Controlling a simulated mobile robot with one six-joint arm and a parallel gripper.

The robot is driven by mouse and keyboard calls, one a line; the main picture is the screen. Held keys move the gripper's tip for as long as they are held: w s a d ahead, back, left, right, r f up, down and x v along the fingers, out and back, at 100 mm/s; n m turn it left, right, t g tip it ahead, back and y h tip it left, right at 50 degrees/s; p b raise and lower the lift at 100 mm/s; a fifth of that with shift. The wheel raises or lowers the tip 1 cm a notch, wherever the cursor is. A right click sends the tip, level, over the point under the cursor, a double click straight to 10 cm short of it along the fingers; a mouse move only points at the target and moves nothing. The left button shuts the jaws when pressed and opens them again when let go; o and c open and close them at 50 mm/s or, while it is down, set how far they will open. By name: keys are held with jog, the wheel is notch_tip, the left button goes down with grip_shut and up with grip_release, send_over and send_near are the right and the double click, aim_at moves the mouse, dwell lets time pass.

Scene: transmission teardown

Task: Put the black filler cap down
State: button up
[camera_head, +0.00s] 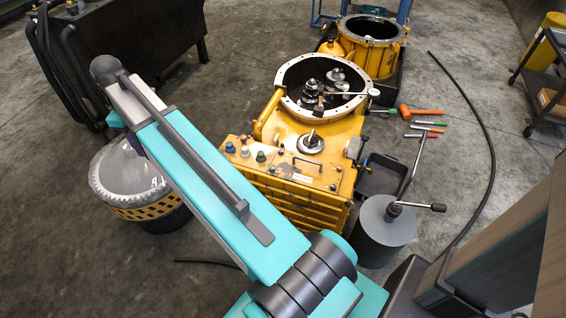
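My teal arm reaches from the bottom middle up to a dark joint at the upper left. The links beyond that joint and my gripper do not show, so I cannot see what it holds. I cannot make out a black filler cap for certain. The yellow transmission housing (320,128) stands in the middle with its round flanged opening upward. Several small knobs or caps sit on its near top edge, among them a dark greenish one (261,156). A round metal fitting with a dark centre (310,143) is on its top face.
A grey drum (383,226) with a handled tool on it stands right of the housing. Orange-handled hammers (421,112) and a black hose (484,140) lie on the floor. A striped bin with a clear liner (130,178) is at left, partly behind my arm. A dark tank (130,38) stands behind.

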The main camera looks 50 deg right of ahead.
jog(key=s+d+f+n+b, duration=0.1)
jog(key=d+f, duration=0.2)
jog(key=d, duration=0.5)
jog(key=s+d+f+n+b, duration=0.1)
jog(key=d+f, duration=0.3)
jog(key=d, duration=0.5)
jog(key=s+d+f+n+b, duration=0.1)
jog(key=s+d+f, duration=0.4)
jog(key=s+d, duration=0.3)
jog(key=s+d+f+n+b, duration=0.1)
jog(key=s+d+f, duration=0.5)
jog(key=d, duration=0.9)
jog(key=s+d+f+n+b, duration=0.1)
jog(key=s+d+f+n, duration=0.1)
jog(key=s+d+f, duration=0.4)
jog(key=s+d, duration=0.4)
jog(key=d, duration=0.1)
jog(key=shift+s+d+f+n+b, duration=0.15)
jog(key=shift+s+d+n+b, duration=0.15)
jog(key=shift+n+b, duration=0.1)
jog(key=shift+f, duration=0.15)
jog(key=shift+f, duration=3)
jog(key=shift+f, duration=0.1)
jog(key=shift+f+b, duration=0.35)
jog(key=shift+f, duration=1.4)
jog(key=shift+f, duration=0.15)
